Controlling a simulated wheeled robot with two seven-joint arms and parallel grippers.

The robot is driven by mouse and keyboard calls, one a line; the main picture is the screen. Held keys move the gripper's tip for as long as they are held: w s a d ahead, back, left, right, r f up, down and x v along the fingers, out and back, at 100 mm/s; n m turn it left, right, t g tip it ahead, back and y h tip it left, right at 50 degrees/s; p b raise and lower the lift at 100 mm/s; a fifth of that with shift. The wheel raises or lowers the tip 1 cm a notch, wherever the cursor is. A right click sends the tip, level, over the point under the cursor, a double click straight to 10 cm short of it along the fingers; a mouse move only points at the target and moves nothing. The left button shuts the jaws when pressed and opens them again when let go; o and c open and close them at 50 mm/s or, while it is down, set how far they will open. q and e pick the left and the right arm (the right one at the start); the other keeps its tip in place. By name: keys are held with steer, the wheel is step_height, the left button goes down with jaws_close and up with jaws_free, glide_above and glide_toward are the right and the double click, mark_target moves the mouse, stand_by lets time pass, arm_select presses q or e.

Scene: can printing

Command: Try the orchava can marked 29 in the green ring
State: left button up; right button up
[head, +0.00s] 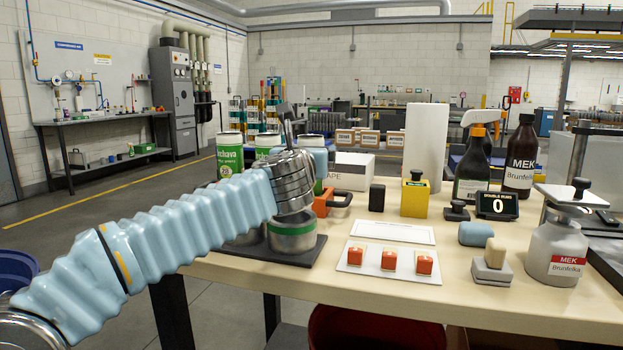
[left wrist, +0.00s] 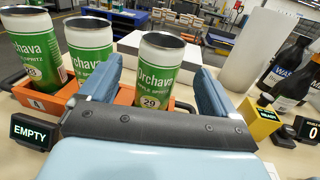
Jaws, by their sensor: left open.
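The orchava can marked 29 (left wrist: 155,72) is white and green with an open dark top. It stands at the right end of the orange rack (left wrist: 122,97). In the head view my arm hides most of it. My left gripper (left wrist: 160,88) is open, with one blue finger on each side of can 29; I cannot tell whether they touch it. Its tip in the head view (head: 308,150) is partly hidden behind the wrist. A metal cup with a green ring (head: 292,229) stands on a dark mat below my wrist. My right gripper is out of view.
Two other orchava cans (left wrist: 91,54) (left wrist: 34,46) stand left in the rack. A second metal cup (head: 245,238) is partly behind my arm. White plates with orange pads (head: 388,260), a yellow block (head: 415,197), dark bottles (head: 520,160) and an MEK flask (head: 556,250) occupy the right.

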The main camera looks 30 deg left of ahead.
arm_select(q)
steer(key=w+a+f+p, duration=0.1)
steer(key=w+a+f, duration=0.2)
steer(key=w, duration=0.4)
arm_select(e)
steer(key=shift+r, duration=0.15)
arm_select(q)
steer(key=shift+c, duration=0.5)
steer(key=shift+d, duration=0.1)
steer(key=c, duration=0.9)
